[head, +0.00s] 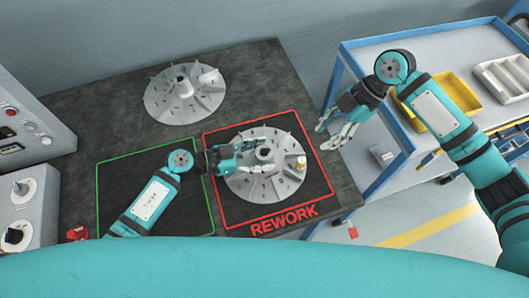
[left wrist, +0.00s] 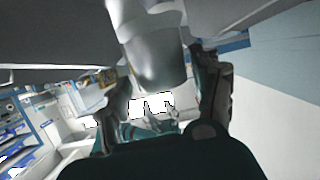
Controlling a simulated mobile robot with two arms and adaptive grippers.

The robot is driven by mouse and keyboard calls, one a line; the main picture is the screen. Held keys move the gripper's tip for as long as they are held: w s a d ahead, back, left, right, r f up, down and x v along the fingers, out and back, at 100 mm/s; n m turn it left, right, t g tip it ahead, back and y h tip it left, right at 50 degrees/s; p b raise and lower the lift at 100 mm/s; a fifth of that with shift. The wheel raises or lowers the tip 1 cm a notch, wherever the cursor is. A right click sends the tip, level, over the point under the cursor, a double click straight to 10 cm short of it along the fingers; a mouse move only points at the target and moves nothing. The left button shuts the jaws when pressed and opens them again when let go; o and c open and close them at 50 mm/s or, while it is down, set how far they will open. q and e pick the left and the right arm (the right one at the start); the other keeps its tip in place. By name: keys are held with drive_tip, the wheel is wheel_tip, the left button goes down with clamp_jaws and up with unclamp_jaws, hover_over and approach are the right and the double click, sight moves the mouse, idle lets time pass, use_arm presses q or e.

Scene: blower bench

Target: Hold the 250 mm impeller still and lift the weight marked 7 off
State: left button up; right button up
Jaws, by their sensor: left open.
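A grey finned impeller (head: 262,187) lies flat inside the red REWORK square. A small brass-coloured weight (head: 301,163) sits near its right rim; any number on it is too small to read. My left gripper (head: 241,156) is open over the impeller's left side, by its hub. In the left wrist view a grey cylindrical hub (left wrist: 155,65) stands between the two open fingers; I cannot tell if they touch it. My right gripper (head: 330,132) is open and empty, right of the impeller, past the bench's right edge. A second grey impeller (head: 184,93) lies at the back left. I cannot read either one's size.
The green-outlined square (head: 120,170) on the dark bench is partly covered by my left arm. Grey control boxes (head: 20,125) stand at the left. A blue-framed cart (head: 420,60) with a yellow tray (head: 455,92) and a white tray (head: 503,78) stands at the right.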

use_arm(q)
drive_tip(key=shift+w+d+f, duration=0.15)
drive_tip(key=shift+w+d, duration=0.05)
drive_tip(key=shift+d, duration=0.4)
drive_tip(key=shift+s, duration=0.1)
clamp_jaws()
drive_tip(key=shift+f, duration=0.1)
drive_tip(key=shift+p, duration=0.4)
